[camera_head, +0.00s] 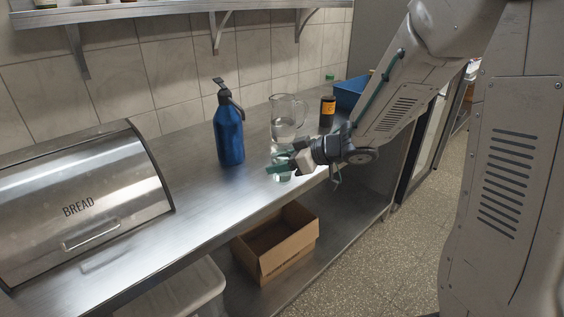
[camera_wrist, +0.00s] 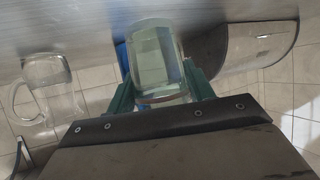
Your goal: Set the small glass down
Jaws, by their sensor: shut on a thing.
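The small clear glass (camera_head: 281,177) is between the green fingers of my gripper (camera_head: 279,163), over the steel counter near its front edge. The wrist view shows the glass (camera_wrist: 157,62) between both fingers of my gripper (camera_wrist: 160,82), which is shut on it. The fingers hide part of the glass in the head view. I cannot tell whether its base touches the counter (camera_head: 195,203).
A clear pitcher (camera_head: 288,112) stands just behind my gripper, and a blue pump bottle (camera_head: 229,130) stands to the left. A dark jar (camera_head: 327,111) and a blue bin (camera_head: 351,92) are behind right. A bread box (camera_head: 85,205) fills the left end. Counter between box and bottle is clear.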

